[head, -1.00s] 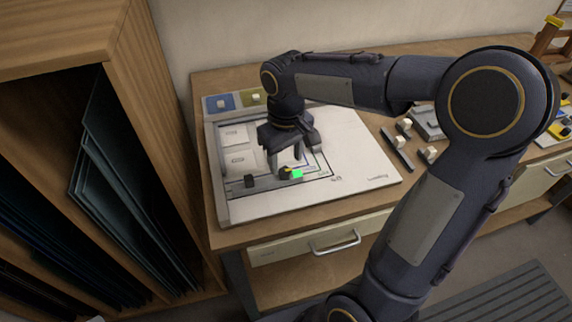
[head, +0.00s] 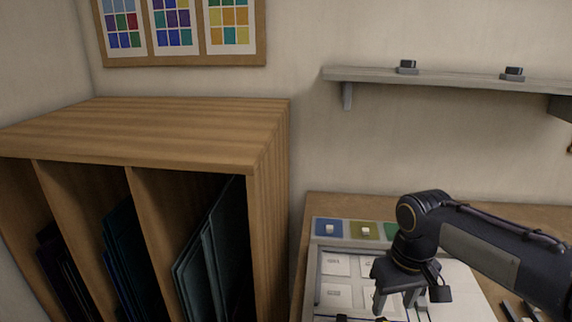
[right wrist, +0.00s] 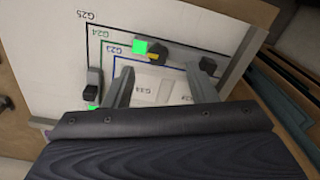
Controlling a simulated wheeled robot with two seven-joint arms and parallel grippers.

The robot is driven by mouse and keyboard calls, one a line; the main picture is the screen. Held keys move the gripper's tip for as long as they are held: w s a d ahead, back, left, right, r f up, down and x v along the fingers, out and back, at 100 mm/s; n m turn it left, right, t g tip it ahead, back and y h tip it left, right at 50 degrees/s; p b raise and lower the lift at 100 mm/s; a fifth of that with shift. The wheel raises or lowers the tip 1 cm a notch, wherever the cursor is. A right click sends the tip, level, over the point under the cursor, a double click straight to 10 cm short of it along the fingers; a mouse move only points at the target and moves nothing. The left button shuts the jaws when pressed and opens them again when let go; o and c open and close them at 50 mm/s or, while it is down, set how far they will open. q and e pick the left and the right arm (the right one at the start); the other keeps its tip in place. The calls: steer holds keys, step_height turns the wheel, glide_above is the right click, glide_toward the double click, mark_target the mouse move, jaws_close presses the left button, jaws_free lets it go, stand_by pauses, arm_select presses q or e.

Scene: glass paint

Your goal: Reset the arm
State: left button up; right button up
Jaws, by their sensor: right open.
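My right gripper (head: 400,302) is over the white board (head: 455,280) on the table in the head view, at the end of my bent right arm. In the right wrist view my right gripper (right wrist: 161,66) has its two fingers well apart, with nothing between them. The board shows lines marked G23, G24 and G25. Beyond the fingers, a bright green block (right wrist: 140,47) sits beside a dark piece with a yellow part (right wrist: 157,54). Another dark block (right wrist: 94,80) is at the left. My left gripper is not in view.
A wooden rack (head: 268,165) with upright dark glass sheets (head: 215,250) stands left of the table. A wall shelf (head: 450,80) holds two small dark items. Blue, olive and green colour patches (head: 363,230) lie along the board's back edge.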

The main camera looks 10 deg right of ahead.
steer(key=s+a+f+m+t+y, duration=0.1)
steer(key=s+a+t, duration=0.1)
steer(key=s, duration=0.5)
steer(key=s+a+f+m+t+y, duration=0.1)
steer(key=s+a+f+t+y, duration=0.1)
steer(key=s, duration=0.6)
steer(key=shift+s+m+t+y, duration=0.3)
steer(key=shift+m+t, duration=0.1)
steer(key=shift+t, duration=0.3)
steer(key=shift+a, duration=0.1)
